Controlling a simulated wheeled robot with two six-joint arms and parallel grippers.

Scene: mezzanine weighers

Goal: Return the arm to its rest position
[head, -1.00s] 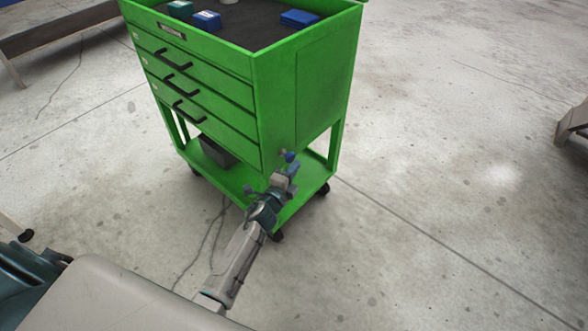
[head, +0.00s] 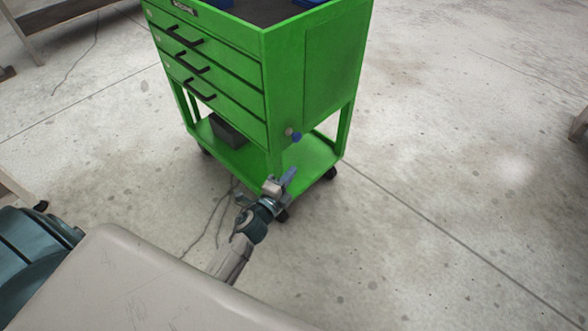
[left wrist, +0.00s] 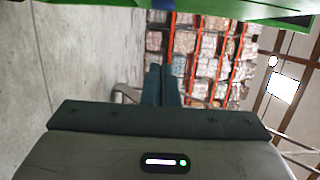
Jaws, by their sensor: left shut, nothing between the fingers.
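My left gripper (head: 288,178) is in front of the lower front corner of the green tool cart (head: 210,70) in the head view. Its blue-grey fingers overlap the cart's bottom shelf in the picture; I cannot tell whether they touch. The left wrist view shows the two dark fingers (left wrist: 163,84) side by side, shut and empty. My left arm reaches up from the bottom of the head view, partly hidden behind my own pale body cover. My right gripper is not in view.
The cart has drawers with black handles, a dark bin (head: 227,131) on its lower shelf and small blue and beige knobs near its lower corner. Concrete floor (head: 430,130) is open to the right. Shelving with stacked goods (left wrist: 205,50) shows in the left wrist view.

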